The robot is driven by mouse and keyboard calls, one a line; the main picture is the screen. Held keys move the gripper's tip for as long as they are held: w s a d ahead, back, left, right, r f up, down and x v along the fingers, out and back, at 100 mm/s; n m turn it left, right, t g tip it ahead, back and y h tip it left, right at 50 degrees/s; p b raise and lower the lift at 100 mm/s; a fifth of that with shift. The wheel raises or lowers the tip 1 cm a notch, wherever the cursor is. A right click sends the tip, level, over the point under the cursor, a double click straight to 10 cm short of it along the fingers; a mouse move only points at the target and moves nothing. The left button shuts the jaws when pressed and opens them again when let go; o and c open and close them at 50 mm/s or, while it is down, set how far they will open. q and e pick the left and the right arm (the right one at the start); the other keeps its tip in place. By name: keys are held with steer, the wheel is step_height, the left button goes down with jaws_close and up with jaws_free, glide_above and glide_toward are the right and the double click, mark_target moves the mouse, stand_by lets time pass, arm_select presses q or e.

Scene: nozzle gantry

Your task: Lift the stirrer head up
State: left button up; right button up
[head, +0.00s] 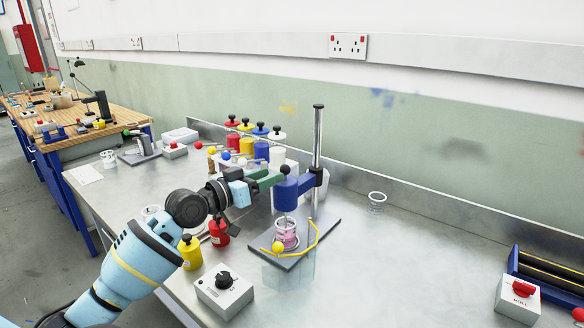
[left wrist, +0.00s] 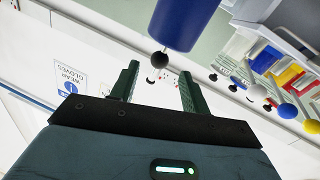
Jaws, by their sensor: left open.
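The stirrer head (head: 286,195) is a blue cylinder on an arm from an upright metal post (head: 318,140), with a black knob (head: 285,170) on top. Below it a clear beaker with pink contents (head: 286,236) stands on the grey base plate (head: 324,226). My left gripper (head: 272,181) is open, with green fingers beside the top of the head. In the left wrist view, which is upside down, the blue head (left wrist: 184,22) and its black knob (left wrist: 160,60) appear beyond the open fingers (left wrist: 157,78), the knob between them in the picture. My right gripper is not in view.
A clear shield with a yellow handle (head: 313,245) and yellow ball stands at the plate's front. A grey control box with a black dial (head: 226,293) is in front. Coloured bottles (head: 246,146) stand behind. Yellow and red canisters (head: 190,254) are near my arm.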

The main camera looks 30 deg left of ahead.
mark_target(290, 178)
arm_select(q)
steer(key=x, duration=0.6)
steer(key=shift+w+p, duration=0.25)
steer(key=shift+p, duration=0.05)
steer(key=shift+w+d, duration=0.25)
steer(key=shift+w, duration=0.25)
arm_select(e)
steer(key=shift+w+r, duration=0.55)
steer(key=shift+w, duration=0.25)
arm_select(q)
steer(key=c, duration=0.8)
jaws_close()
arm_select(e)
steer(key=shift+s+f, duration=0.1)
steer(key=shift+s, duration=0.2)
